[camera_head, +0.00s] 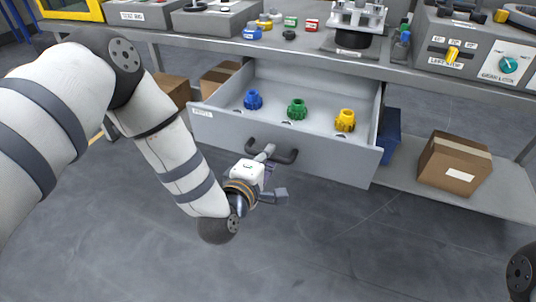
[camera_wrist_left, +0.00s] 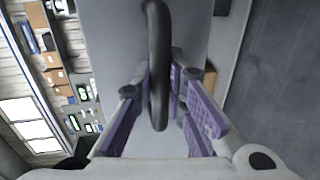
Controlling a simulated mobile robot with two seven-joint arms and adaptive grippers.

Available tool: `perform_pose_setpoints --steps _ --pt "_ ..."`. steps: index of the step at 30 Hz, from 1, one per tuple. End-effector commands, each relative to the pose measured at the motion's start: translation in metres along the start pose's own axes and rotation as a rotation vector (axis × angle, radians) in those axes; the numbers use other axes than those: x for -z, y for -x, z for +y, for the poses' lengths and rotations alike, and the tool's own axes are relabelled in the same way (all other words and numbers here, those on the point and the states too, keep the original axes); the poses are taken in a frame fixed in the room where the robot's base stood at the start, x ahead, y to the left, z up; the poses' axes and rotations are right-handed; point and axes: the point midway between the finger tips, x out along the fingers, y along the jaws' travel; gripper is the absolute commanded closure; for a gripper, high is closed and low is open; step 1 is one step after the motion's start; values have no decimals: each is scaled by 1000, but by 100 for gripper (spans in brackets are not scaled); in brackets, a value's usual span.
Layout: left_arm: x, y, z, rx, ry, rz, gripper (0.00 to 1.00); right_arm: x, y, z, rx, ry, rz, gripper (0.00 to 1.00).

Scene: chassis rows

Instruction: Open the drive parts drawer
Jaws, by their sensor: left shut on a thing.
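The drive parts drawer (camera_head: 300,155) is pulled out from under the workbench, and its inside shows. A blue gear part (camera_head: 253,99), a green one (camera_head: 297,109) and a yellow one (camera_head: 345,120) stand in it in a row. A dark bar handle (camera_head: 285,157) is on the drawer front. My right gripper is not in view.
The workbench top (camera_head: 300,50) above holds several small parts, a white fixture (camera_head: 357,20) and a control box (camera_head: 475,45). Cardboard boxes (camera_head: 455,163) and a blue bin (camera_head: 389,136) sit on the lower shelf. The floor before the drawer is clear.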

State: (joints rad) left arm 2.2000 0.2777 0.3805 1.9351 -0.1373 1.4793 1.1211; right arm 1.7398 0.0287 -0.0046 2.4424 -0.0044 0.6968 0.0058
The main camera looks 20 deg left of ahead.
Motion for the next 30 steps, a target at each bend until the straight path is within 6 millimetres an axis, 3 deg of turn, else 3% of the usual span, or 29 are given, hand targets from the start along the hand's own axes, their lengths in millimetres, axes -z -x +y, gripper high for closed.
perform_pose_setpoints --steps 2,3,6,16,27,30 --pt "0 0 1 -2 0 1 100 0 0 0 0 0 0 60" --pt "0 0 1 -2 0 1 84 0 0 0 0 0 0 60" --pt "0 0 1 -2 0 1 67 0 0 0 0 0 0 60" --pt "0 5 0 0 1 0 67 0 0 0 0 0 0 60" --pt "0 96 -1 4 2 0 67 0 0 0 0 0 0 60" --pt "0 111 0 1 0 0 67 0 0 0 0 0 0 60"
